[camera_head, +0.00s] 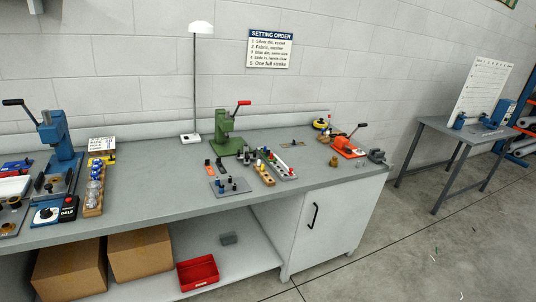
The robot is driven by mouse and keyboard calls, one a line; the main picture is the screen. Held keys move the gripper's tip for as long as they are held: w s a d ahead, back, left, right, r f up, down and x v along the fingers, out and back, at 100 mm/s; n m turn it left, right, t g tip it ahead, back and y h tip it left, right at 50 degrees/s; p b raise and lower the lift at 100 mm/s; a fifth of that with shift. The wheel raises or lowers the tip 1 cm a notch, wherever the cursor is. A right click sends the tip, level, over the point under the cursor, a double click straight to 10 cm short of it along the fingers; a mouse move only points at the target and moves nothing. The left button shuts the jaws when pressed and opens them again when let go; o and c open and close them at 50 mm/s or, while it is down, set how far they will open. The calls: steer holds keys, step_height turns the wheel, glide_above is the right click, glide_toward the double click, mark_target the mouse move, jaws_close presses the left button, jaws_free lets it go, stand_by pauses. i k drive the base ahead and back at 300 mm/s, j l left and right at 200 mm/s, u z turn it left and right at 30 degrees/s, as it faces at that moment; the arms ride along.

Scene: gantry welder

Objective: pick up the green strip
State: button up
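A small thin green strip (436,248) seems to lie on the concrete floor at the lower right, in front of the grey side table. It is far off and only a few pixels in size, so its shape is hard to tell. A few other tiny pale scraps lie near it on the floor. My gripper is not in view.
A long grey workbench (130,205) holds a green press (225,130), a blue press (62,150), an orange press (347,147) and small tool racks. Cardboard boxes (140,253) and a red bin (198,272) sit below. A side table (470,130) stands right. The floor between is clear.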

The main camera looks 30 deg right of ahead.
mark_target(267, 154)
steer(key=i+l, duration=1.5)
steer(key=i+l+z, duration=0.1)
steer(key=i+l, duration=0.6)
steer(key=i, duration=0.2)
steer(key=i+l, duration=0.7)
steer(key=i, duration=0.1)
